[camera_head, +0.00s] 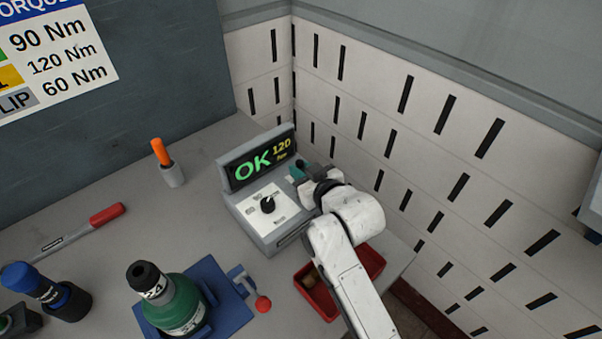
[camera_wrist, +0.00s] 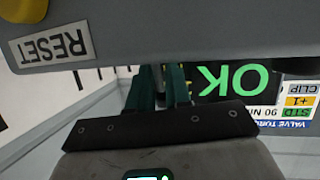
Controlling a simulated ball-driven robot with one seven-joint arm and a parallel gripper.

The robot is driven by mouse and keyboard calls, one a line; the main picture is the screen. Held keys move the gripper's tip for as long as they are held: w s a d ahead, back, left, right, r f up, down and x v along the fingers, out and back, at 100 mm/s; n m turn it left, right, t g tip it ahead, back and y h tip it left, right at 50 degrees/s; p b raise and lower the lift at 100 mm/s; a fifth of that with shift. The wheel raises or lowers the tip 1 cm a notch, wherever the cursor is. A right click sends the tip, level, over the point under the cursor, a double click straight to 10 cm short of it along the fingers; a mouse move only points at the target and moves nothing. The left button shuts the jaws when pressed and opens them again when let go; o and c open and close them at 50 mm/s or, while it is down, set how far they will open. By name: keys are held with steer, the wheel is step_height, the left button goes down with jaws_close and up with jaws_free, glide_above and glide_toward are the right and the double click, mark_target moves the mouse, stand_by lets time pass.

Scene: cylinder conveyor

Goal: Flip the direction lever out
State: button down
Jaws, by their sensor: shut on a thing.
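My gripper (camera_head: 299,172) is at the right side of the grey tester box (camera_head: 244,221), beside its lit OK display (camera_head: 262,160). Its teal fingers (camera_wrist: 160,88) point toward the box in the wrist view. They are shut on a small part, which looks to be the direction lever; the fingers hide nearly all of it, so its position cannot be told. A black dial knob (camera_head: 267,205) sits on the box's white panel, left of my gripper. The wrist view is upside down, with a RESET label (camera_wrist: 53,47) on a grey panel close above the fingers.
A red tray (camera_head: 311,299) lies below my arm near the table edge. A green bottle (camera_head: 178,303) stands in a blue fixture (camera_head: 225,291). The slotted white wall (camera_head: 345,105) is close behind my gripper.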

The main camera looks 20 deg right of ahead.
steer(key=t+b, duration=0.1)
steer(key=b, duration=0.1)
steer(key=t+b, duration=0.1)
steer(key=b, duration=0.1)
steer(key=shift+s+d+r, duration=0.1)
steer(key=shift+s+r, duration=0.1)
steer(key=shift+s, duration=0.05)
steer(key=shift+s+r+t+y+b, duration=0.1)
steer(key=shift+r+t+y+b, duration=0.15)
steer(key=shift+t+b, duration=0.35)
steer(key=shift+r+m, duration=0.1)
steer(key=shift+m, duration=0.2)
steer(key=shift+r, duration=0.1)
steer(key=c, duration=1.2)
jaws_free()
steer(key=shift+c, duration=0.2)
steer(key=shift+o, duration=0.7)
steer(key=shift+f, duration=0.2)
